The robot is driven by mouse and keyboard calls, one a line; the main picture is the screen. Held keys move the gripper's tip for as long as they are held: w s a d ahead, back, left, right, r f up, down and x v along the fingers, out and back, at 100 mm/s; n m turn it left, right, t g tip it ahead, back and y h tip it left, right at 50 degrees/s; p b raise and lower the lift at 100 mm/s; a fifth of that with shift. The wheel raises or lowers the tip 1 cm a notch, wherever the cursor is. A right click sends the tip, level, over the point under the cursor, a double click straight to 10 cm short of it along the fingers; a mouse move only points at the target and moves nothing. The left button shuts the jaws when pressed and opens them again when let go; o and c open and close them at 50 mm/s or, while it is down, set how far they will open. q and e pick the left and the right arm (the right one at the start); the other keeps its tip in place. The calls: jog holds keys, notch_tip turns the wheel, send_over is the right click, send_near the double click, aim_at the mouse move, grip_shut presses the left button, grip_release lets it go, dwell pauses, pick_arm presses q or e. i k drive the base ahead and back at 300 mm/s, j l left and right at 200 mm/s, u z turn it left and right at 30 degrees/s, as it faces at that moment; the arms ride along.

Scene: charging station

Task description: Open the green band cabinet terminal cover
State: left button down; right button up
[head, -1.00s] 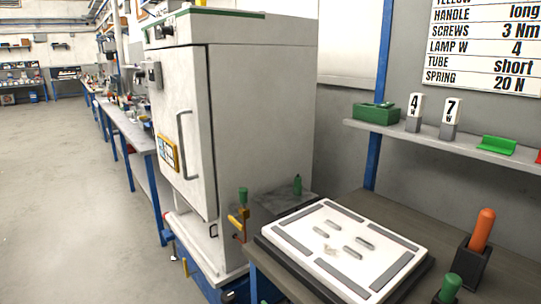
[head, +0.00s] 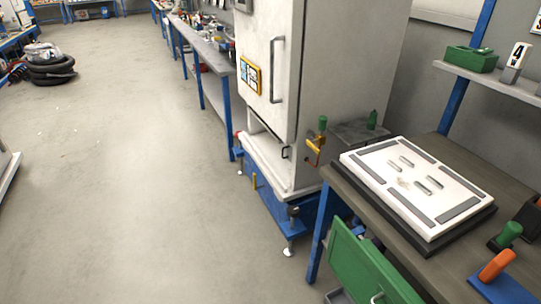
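The tall white cabinet (head: 345,75) stands in the upper middle of the head view; its top, where the green band was seen earlier, is cut off by the frame. Its front door has a long vertical handle (head: 276,70) and a yellow-framed label (head: 250,77). Below the door is a low recess with a small dark handle (head: 285,152). A green-topped lever (head: 316,143) with a brass-coloured part sits at the cabinet's lower right corner. I cannot tell which part is the terminal cover. Neither of my grippers is in view.
A workbench (head: 452,263) at right carries a white slotted plate (head: 436,216) and green and orange-handled tools. A green panel (head: 360,262) with a handle is below its front edge. A shelf (head: 486,77) holds a green box (head: 471,60).

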aim_at(289, 153)
jog(key=i+j+z, duration=0.15)
jog(key=z, duration=0.3)
jog(key=i+j+z, duration=0.2)
jog(key=z, duration=0.25)
